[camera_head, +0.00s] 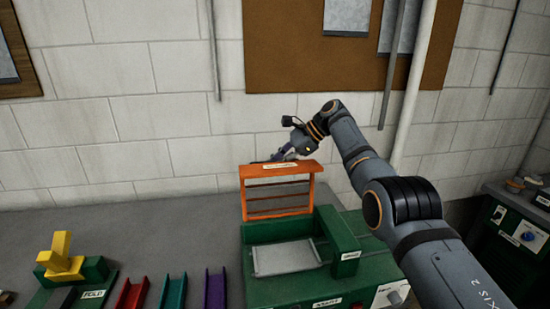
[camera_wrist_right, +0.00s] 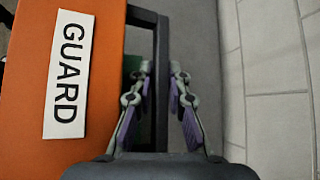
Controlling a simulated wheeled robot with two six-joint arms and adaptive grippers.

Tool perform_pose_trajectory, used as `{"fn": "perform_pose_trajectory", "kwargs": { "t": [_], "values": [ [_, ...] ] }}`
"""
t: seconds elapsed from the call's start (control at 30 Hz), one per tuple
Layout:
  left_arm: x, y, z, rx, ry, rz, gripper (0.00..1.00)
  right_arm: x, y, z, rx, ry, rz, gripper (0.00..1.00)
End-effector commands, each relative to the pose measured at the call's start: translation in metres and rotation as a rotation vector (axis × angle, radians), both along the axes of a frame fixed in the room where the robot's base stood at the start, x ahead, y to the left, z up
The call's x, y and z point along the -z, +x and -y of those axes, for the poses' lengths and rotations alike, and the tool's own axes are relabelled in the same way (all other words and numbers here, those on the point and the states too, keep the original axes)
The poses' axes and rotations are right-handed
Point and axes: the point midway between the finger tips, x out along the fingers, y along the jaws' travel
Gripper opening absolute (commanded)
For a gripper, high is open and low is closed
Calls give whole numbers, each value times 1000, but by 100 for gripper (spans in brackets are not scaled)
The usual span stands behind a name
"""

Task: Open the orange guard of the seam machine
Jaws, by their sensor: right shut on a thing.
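The orange guard (camera_head: 303,169) of the green seam machine (camera_head: 343,238) stands raised, about upright, at the back of the machine. Its mesh window shows, and the machine's bed with a grey metal sheet (camera_head: 285,258) is uncovered in front of it. My right gripper (camera_head: 282,155) is at the guard's top edge, on its far side. In the right wrist view, the guard's orange face (camera_wrist_right: 100,90) with a GUARD label is left of the fingers. My right gripper (camera_wrist_right: 162,70) is shut on the guard's dark handle bar (camera_wrist_right: 162,38), which runs between the fingers. My left gripper is out of view.
Left of the machine are red, teal and purple channel pieces (camera_head: 216,290) and a yellow block piece (camera_head: 61,262) on a green base. The block wall (camera_head: 150,130) rises close behind. Another green machine (camera_head: 515,235) stands at the right. The bench's back left (camera_head: 130,228) is clear.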

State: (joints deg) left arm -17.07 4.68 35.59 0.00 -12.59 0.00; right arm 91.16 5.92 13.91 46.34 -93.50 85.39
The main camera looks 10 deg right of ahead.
Motion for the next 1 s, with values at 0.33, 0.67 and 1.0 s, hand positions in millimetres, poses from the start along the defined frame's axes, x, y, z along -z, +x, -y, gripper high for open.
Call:
{"fn": "perform_pose_trajectory", "kwargs": {
  "t": [0.33, 0.67, 1.0],
  "values": [
    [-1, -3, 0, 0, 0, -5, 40, 2, -1, 0, 1, -1, -11, 0],
    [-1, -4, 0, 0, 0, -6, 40, 2, -1, 0, -1, 0, -11, 23],
    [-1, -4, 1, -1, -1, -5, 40, -22, -7, 24, 3, 1, -8, 23]
  ]
}}
